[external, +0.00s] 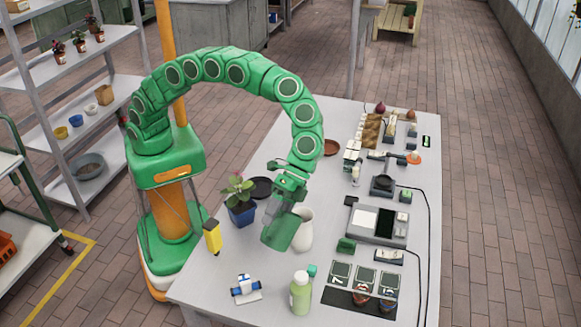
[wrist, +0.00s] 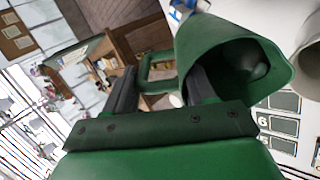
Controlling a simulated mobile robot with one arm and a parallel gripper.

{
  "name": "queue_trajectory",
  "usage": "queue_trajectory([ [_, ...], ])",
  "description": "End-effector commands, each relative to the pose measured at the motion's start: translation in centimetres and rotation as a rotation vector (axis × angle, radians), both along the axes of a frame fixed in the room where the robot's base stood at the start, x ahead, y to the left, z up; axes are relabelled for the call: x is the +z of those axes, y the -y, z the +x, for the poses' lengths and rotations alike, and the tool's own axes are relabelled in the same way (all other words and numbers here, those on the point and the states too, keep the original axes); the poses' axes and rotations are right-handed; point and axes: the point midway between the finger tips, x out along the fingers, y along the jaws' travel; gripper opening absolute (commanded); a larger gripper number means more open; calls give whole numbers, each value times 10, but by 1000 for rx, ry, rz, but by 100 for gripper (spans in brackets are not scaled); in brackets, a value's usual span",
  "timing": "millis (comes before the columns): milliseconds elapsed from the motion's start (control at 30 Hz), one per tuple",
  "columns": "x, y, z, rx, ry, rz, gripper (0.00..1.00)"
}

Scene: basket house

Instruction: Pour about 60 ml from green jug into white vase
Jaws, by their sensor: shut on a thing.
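The green jug (external: 280,234) hangs from my gripper (external: 289,188) above the table and is tilted. My gripper is shut on its handle, which shows between the fingers in the wrist view (wrist: 157,68). The jug's open mouth and inside show in the wrist view (wrist: 240,65); I cannot make out its liquid level or any stream. The white vase (external: 304,232) stands upright on the table just right of the jug, partly hidden behind it. A pale rounded edge of the vase shows at the right border of the wrist view (wrist: 309,42).
A green bottle (external: 300,294) stands in front. A scale-like device (external: 377,222), cards (external: 365,275) and small gear crowd the right side.

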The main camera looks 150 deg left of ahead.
Motion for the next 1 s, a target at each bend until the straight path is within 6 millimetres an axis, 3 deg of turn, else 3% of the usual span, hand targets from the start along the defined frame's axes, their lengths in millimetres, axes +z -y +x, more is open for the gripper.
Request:
queue_trajectory([
  [1000,12,-9,-4,0,57,-122,4],
])
